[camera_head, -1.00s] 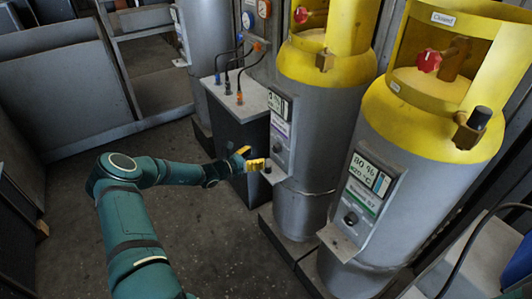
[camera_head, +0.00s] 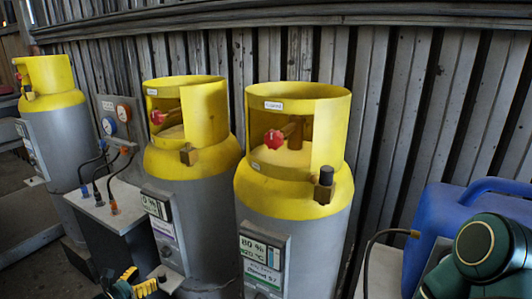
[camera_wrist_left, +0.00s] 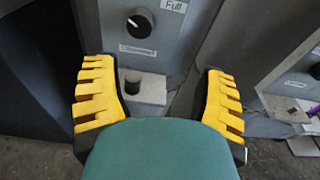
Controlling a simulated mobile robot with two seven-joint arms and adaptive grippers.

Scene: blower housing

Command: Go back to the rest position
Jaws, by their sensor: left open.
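My left gripper (camera_head: 137,281) shows at the bottom left of the head view, its yellow fingers in front of the middle cylinder's lower part. In the left wrist view my left gripper (camera_wrist_left: 158,70) is open, with yellow fingers apart and nothing held between them. Beyond the fingers is a grey panel with a black knob (camera_wrist_left: 139,22). A small ledge with a dark round peg (camera_wrist_left: 133,82) shows between the fingers. Part of my other arm shows at the right edge; its gripper is out of view.
Grey cylinders with yellow collars, a left one (camera_head: 62,130), a middle one (camera_head: 200,215) and a right one (camera_head: 310,230), stand along a corrugated wall (camera_head: 400,90). A dark box (camera_head: 105,235) with hoses stands between the left two. A blue canister (camera_head: 450,210) is at right.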

